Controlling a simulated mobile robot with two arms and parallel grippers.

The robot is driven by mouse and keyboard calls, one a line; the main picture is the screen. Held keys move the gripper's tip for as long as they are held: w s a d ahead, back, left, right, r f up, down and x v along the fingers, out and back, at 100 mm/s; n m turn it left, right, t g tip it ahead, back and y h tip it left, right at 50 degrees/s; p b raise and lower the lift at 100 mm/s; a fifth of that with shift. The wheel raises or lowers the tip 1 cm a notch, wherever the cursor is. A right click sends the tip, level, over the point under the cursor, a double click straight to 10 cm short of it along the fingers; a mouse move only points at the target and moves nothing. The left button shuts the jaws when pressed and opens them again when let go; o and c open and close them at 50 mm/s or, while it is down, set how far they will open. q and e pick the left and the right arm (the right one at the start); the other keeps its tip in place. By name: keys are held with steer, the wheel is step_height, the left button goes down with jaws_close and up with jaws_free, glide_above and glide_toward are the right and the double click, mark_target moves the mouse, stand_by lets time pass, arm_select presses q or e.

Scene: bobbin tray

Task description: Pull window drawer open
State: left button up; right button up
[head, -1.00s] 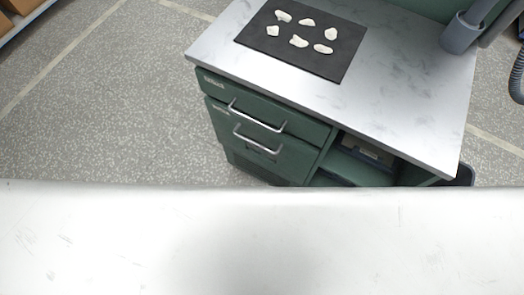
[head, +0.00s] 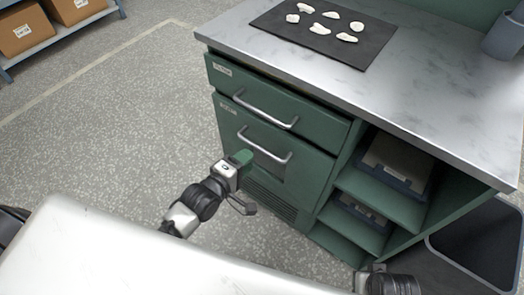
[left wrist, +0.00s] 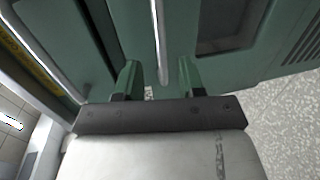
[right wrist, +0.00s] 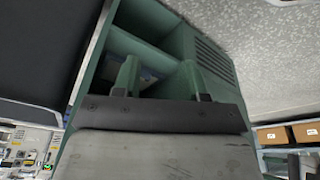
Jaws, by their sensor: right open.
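The window drawer (head: 232,123) is the lower green drawer front, with a dark window (head: 266,163) behind its silver bar handle (head: 262,150). It looks closed. My left gripper (head: 246,180) is open and empty, just in front of and below that handle. In the left wrist view, the handle (left wrist: 159,40) runs ahead of the gap between the two green fingers (left wrist: 159,76), and the window (left wrist: 228,22) is to its right. I see no contact with the handle. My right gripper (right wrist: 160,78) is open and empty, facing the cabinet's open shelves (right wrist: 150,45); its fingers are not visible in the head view.
A closed upper drawer (head: 315,127) with its own handle (head: 262,113) sits above. The worktop (head: 440,110) holds a dark mat (head: 340,50) with several white pieces. A dark bin (head: 480,255) stands at right. The floor (head: 130,130) left of the cabinet is clear.

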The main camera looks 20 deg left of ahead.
mark_target(260, 147)
arm_select(q)
steer(key=shift+b+x, duration=0.65)
steer(key=shift+x, duration=3)
arm_select(e)
steer(key=shift+w+v, duration=0.2)
steer(key=shift+v, duration=1.25)
steer(key=shift+w+v, duration=0.2)
steer(key=shift+v, duration=1.3)
steer(key=shift+r, duration=0.1)
arm_select(q)
jaws_close()
